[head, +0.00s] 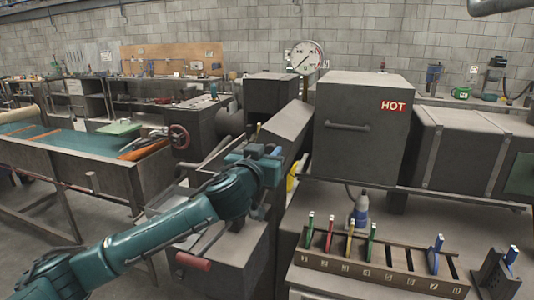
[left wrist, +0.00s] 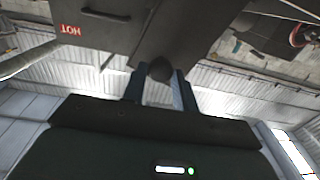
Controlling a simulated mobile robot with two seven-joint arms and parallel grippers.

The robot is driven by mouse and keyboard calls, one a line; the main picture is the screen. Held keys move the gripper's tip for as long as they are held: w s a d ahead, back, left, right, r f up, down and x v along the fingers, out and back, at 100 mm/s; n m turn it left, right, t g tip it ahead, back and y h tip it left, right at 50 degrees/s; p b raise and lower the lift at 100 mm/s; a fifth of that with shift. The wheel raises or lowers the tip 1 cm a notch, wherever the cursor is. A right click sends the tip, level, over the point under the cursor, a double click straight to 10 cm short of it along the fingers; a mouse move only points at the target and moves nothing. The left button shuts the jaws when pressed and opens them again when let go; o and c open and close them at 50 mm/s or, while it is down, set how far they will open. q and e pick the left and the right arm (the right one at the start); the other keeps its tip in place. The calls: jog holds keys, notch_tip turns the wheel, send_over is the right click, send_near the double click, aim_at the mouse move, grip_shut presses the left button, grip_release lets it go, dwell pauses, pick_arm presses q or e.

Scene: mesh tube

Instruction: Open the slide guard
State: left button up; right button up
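The slide guard seems to be the long sloped dark grey cover (head: 287,127) left of the box marked HOT in the head view; I cannot be sure of it. My left gripper (head: 276,151) is at the near left side of this cover. In the left wrist view, a dark round knob (left wrist: 160,70) shows between the two spread fingers of my left gripper (left wrist: 160,82), in front of a dark panel (left wrist: 185,45). The fingers look apart from the knob, with narrow gaps. Whether they touch it is hard to tell. My right gripper is not in view.
The HOT box (head: 352,150) with a bar handle stands right of the cover. A slotted rack (head: 385,268) with coloured-handled tools lies on the near right bench. A round gauge (head: 306,58) stands behind. A red-grip lever (head: 193,261) is below my left arm.

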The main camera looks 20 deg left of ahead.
pick_arm(q)
grip_shut()
jog(key=shift+a+r+n, duration=0.35)
jog(key=shift+a+n, duration=0.2)
jog(key=shift+n, duration=0.05)
jog(key=shift+w+a+r+n, duration=0.1)
jog(key=shift+a+r+n, duration=0.35)
jog(key=shift+a+n, duration=0.4)
jog(key=shift+a+r+n, duration=0.45)
jog(key=shift+a+n, duration=0.3)
jog(key=shift+a, duration=0.15)
